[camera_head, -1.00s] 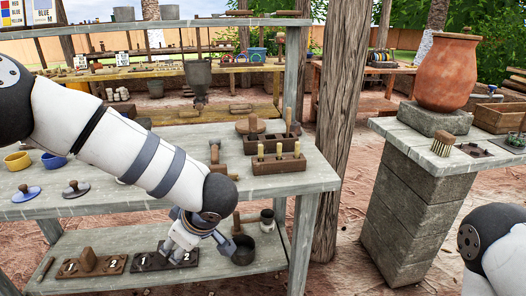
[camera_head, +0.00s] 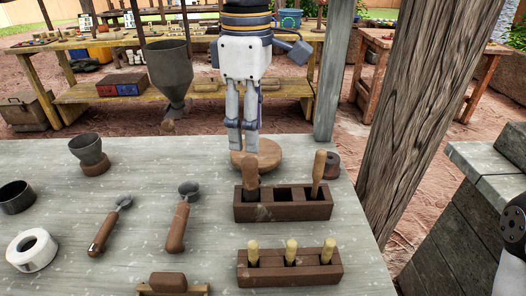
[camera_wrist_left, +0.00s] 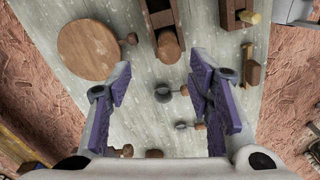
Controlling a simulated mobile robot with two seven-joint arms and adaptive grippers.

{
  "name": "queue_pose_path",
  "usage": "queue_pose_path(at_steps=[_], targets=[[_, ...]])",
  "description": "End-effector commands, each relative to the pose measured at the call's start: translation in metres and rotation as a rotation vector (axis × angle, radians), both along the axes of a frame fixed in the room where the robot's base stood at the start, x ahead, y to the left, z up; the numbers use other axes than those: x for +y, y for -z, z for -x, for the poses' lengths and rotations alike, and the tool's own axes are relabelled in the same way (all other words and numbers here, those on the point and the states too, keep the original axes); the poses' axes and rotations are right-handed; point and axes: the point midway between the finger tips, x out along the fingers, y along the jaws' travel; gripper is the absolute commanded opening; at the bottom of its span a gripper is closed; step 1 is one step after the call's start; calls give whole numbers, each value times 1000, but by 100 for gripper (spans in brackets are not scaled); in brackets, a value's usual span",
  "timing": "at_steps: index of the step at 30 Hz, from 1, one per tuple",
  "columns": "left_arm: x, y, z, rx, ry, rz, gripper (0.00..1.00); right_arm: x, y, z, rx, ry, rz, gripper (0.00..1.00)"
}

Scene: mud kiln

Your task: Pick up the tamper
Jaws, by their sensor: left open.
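I cannot tell for sure which thing is the tamper. A thick wooden tool (camera_head: 251,182) stands upright in the left slot of the back dark rack (camera_head: 284,211); it also shows in the left wrist view (camera_wrist_left: 168,47). A slimmer wooden handle (camera_head: 318,168) stands in that rack's right slot. My left gripper (camera_head: 242,150) points down above the table's back, by a round wooden disc (camera_head: 268,160), just behind the rack. In the left wrist view, its purple-padded fingers (camera_wrist_left: 162,82) are apart with nothing held between them. My right gripper is out of view.
A front rack (camera_head: 290,274) holds three light-handled tools. Two scoop-like tools (camera_head: 180,222) lie to the left, with a white ring (camera_head: 32,250) and dark cups. A small brown cylinder (camera_head: 331,165) stands right of the disc. A wooden post (camera_head: 425,120) rises at the right.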

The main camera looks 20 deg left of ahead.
Motion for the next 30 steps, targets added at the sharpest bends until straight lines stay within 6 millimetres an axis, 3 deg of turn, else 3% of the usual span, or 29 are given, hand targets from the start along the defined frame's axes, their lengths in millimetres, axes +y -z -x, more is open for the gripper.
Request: queue_pose_path(at_steps=[6,18,26,30], targets=[[1,49,1,6,0,-2,47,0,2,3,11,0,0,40],[-1,112,2,3,-1,-2,47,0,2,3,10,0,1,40],[-1,118,2,0,-2,-1,47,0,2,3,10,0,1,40],[-1,118,2,0,-1,-1,18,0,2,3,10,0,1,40]])
